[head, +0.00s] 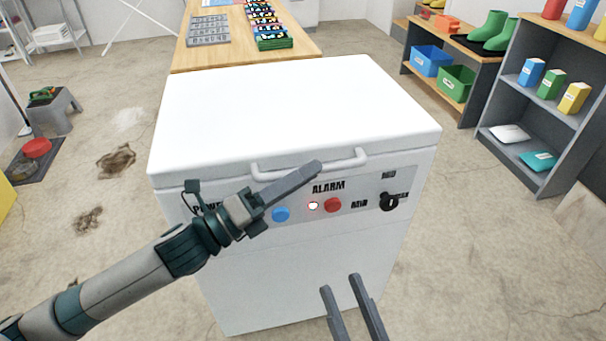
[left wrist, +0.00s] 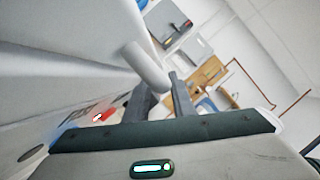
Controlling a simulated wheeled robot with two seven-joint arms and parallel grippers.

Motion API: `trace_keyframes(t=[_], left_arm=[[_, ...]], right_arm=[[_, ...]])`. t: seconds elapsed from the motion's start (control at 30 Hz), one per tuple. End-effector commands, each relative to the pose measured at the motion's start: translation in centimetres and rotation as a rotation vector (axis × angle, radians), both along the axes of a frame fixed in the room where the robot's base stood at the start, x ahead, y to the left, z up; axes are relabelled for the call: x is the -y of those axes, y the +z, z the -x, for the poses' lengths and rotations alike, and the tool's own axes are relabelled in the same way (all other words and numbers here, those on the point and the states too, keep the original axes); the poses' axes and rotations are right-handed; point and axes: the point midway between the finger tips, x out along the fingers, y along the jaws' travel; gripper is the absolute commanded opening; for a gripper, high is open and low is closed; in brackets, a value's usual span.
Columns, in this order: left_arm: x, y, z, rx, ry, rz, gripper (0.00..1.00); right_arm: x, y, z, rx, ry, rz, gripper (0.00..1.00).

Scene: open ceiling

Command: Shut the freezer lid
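The white chest freezer (head: 300,275) stands in front of me. Its lid (head: 290,105) lies down flat over the top; I cannot tell whether a thin gap remains at the seam. The lid's white bar handle (head: 345,163) is on its front edge. My left gripper (head: 312,172) is in front of the handle, fingers pointing up and right. Contact is unclear. My right gripper (head: 340,283) is open and empty, low before the freezer.
The front panel has a blue button (head: 281,215), a red button (head: 333,205), a lit lamp (head: 313,206) and a black key switch (head: 389,202). A wooden table (head: 300,45) stands behind. Shelves (head: 550,100) are at right, a grey stool (head: 52,108) at left.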

Motion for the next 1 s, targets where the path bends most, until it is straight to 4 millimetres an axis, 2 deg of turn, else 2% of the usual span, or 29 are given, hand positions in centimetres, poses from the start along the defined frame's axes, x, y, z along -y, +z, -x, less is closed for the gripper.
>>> trace_keyframes(t=[0.27, 0.47, 0.67, 1.0], left_arm=[[-0.2, 0.1, -0.2, 0.001, 0.005, -0.002, 0.2], [-1.1, -0.2, 0.3, 0.001, 0.006, -0.002, 0.2], [-3.4, -0.9, 1.7, -0.002, 0.006, -0.003, 0.2], [-8.4, -2.2, 4.8, -0.002, 0.004, -0.002, 0.2]], right_arm=[[0.0, 0.0, 0.0, -0.001, 0.0, 0.0, 0.31], [0.0, -0.1, -0.1, -0.008, 0.001, 0.004, 0.31], [0.0, -0.4, -0.3, -0.024, 0.001, 0.011, 0.31], [0.1, -0.5, -0.4, -0.024, -0.002, 0.012, 0.31]])
